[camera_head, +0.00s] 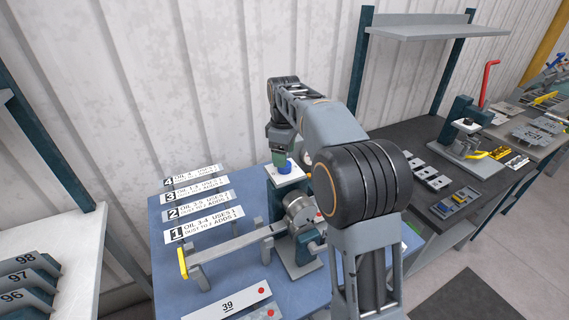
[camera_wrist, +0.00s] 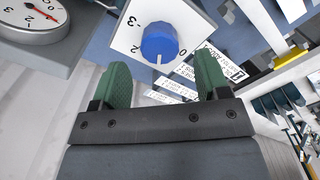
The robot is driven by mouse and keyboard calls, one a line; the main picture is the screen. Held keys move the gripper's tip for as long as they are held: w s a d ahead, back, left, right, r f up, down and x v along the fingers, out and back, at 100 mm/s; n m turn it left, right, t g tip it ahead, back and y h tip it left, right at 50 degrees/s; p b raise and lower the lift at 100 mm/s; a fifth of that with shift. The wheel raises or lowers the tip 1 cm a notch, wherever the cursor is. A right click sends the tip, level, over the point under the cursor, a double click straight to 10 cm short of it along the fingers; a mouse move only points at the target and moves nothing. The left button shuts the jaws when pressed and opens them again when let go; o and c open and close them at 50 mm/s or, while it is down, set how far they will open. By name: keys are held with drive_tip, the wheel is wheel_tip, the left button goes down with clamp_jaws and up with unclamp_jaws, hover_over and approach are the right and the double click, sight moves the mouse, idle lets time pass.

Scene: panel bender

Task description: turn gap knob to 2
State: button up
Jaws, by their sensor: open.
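The gap knob (camera_wrist: 160,43) is a round blue knob on a white dial plate (camera_wrist: 187,22) with printed numerals. Its white pointer mark faces the bottom of the wrist view, between the 2 at left and the 0 at right. My gripper (camera_wrist: 164,72) is open, with its green fingers apart on either side below the knob in the picture. I see no contact, and nothing is between the fingers.
A round gauge (camera_wrist: 35,18) with a red needle is at upper left in the wrist view. Numbered instruction strips (camera_head: 205,213) stand left on the blue bench (camera_head: 160,215). A bar with a yellow end (camera_head: 183,263) sticks out to the left. A dark bench stands at right.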

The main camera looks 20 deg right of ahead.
drive_tip(key=shift+f, duration=1.95)
drive_tip(key=shift+c, duration=0.3)
drive_tip(key=c, duration=0.9)
drive_tip(key=m+p, duration=0.1)
drive_tip(key=m, duration=0.4)
drive_tip(key=shift+m, duration=0.4)
drive_tip(key=m+p, duration=0.1)
drive_tip(key=m, duration=0.4)
drive_tip(key=shift+m, duration=0.4)
